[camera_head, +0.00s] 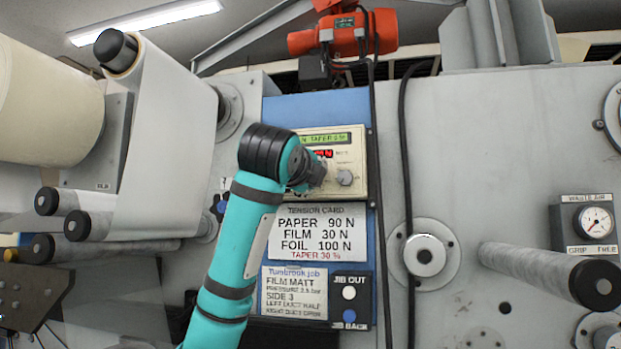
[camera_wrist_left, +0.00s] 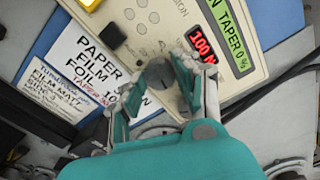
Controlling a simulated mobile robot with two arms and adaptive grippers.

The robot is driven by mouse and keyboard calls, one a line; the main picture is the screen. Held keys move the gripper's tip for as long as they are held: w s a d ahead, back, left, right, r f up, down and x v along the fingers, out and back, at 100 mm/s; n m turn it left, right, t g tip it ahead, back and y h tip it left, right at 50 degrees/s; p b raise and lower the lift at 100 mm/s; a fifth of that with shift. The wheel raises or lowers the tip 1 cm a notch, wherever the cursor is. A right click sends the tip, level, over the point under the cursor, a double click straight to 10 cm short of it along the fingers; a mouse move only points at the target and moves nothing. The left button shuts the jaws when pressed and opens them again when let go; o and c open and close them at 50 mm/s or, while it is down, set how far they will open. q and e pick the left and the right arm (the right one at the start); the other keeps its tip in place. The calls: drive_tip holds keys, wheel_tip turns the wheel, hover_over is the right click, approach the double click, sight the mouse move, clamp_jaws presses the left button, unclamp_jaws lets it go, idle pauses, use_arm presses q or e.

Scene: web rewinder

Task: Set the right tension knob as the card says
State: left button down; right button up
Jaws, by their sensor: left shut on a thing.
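The cream tension panel (camera_head: 357,153) is on the blue board, with a green display (camera_head: 327,138) and a red one (camera_head: 322,154). In the left wrist view the red display (camera_wrist_left: 202,46) reads about 100 N and the green display (camera_wrist_left: 230,37) reads TAPER 0 %. My left gripper (camera_head: 318,172) is at the panel, shut on a dark round knob (camera_wrist_left: 160,73). The tension card (camera_head: 318,232) reads PAPER 90 N, FILM 30 N, FOIL 100 N, TAPER 30 %. My right gripper is out of view.
The job card (camera_head: 294,291) reads FILM MATT. JIB OUT and JIB BACK buttons (camera_head: 348,293) sit beside it. A black cable (camera_head: 376,200) hangs right of the panel. Rollers (camera_head: 550,272) stick out at the right and a web roll (camera_head: 165,140) at the left.

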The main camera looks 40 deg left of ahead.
use_arm(q)
drive_tip(key=c, duration=0.9)
unclamp_jaws()
drive_tip(key=shift+c, duration=0.2)
drive_tip(key=v, duration=1.2)
